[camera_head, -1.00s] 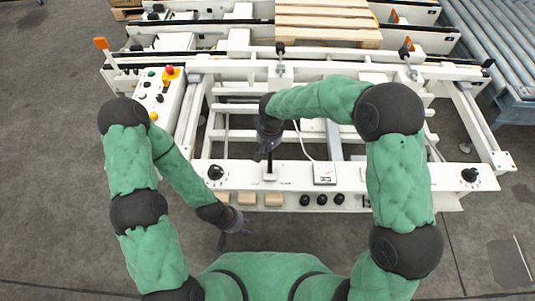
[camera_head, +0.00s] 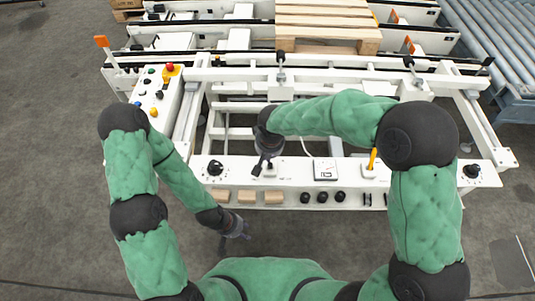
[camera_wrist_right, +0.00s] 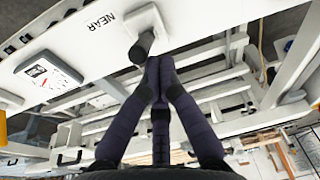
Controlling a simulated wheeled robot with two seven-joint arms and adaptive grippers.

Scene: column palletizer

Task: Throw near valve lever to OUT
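The near valve lever shows as a black knob on a stem (camera_wrist_right: 143,45) beside the word NEAR on the white panel (camera_wrist_right: 88,48) in the wrist view. In the head view the lever's base (camera_head: 268,172) is partly hidden by my right gripper. My right gripper (camera_head: 263,166) points down at the lever. Its fingers (camera_wrist_right: 155,66) meet at the tips, just beside the knob; I cannot tell whether they touch it. Nothing shows between them. My left gripper (camera_head: 240,230) hangs low in front of the panel, away from the lever, too small to read.
A second lever with an orange handle (camera_head: 372,160) stands right of a gauge (camera_head: 325,170) on the same panel. Black knobs (camera_head: 215,168) (camera_head: 472,171) sit near the panel's ends. A control box (camera_head: 155,95) is at left, and a wooden pallet (camera_head: 328,22) lies behind.

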